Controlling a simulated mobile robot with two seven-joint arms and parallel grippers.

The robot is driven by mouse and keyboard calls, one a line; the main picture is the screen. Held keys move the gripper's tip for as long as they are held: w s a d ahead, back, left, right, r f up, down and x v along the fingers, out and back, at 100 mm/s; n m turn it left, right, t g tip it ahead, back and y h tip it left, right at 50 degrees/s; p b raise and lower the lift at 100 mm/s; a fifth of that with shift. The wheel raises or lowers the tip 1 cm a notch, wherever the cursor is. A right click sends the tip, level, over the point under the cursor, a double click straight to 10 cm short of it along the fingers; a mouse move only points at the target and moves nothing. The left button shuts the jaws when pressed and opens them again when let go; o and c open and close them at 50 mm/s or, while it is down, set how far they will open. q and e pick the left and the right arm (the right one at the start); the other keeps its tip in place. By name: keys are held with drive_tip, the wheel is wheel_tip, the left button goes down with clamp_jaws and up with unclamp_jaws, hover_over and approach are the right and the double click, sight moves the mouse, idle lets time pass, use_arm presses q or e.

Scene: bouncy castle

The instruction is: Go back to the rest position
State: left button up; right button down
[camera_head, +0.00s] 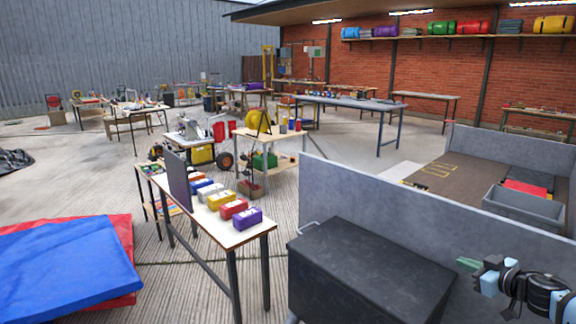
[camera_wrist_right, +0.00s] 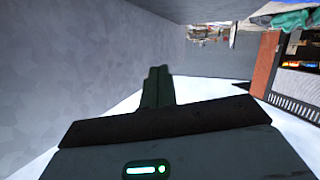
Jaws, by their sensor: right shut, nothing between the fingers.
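My right gripper (camera_head: 468,264) shows at the lower right of the head view, with green fingertips pointing left. It is shut and empty, held above and to the right of a black box (camera_head: 370,268). In the right wrist view its closed fingers (camera_wrist_right: 157,85) point away from the camera with nothing between them. My left gripper is not in either view.
The black box stands close in front, beside a grey partition wall (camera_head: 400,205). A grey wall (camera_wrist_right: 90,80) is near the right gripper in the wrist view. A narrow table (camera_head: 250,235) with coloured boxes stands left of centre. Blue and red mats (camera_head: 70,260) lie at lower left.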

drive_tip(key=s+a+f+n+g, duration=0.15)
drive_tip(key=s+a+f, duration=0.35)
drive_tip(key=s+f, duration=0.7)
drive_tip(key=s+a+f+n+g, duration=0.15)
drive_tip(key=s+a+f, duration=0.35)
drive_tip(key=s+f, duration=0.65)
drive_tip(key=s+a+f+n+g+h, duration=0.1)
drive_tip(key=s+a+g, duration=0.15)
drive_tip(key=s, duration=1.25)
drive_tip(key=s+a+f+n+g+h, duration=0.1)
drive_tip(key=s+n+g, duration=0.15)
drive_tip(key=s, duration=1.15)
drive_tip(key=s+a+f+m+t, duration=0.1)
drive_tip(key=a+m, duration=0.4)
drive_tip(key=a, duration=0.4)
drive_tip(key=s+a+f+m, duration=0.15)
drive_tip(key=a+m, duration=0.35)
drive_tip(key=a, duration=0.5)
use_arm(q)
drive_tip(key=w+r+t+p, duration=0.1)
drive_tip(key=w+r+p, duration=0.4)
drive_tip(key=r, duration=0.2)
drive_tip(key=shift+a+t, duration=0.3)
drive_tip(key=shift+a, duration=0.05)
use_arm(e)
drive_tip(key=w+d+r+t, duration=0.1)
drive_tip(key=w+r, duration=0.3)
drive_tip(key=r, duration=0.3)
drive_tip(key=shift+d+t, duration=0.15)
drive_tip(key=shift+t, duration=0.25)
